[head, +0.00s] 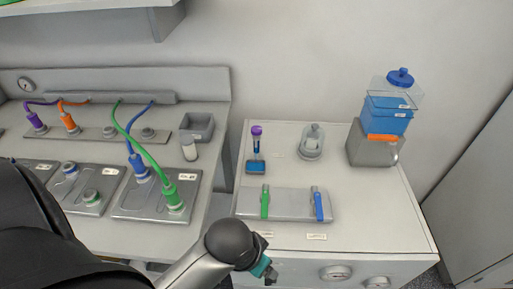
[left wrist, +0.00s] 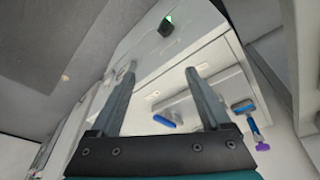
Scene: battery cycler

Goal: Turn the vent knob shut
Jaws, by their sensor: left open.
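Two round pale knobs, a left one (head: 335,272) and a right one (head: 377,282), sit on the front of the white cabinet (head: 400,235) in the head view. I cannot tell which is the vent knob; their markings are too small to read. My left gripper (left wrist: 160,70) is open and empty in the left wrist view, its two grey fingers spread. In the head view my left arm ends at the bottom, left of both knobs and apart from them; its fingers are mostly hidden. My right gripper is not in view.
A grey tray (head: 285,213) with a green and a blue handle lies on the cabinet top. A bench with green and blue cables (head: 150,159) is at left.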

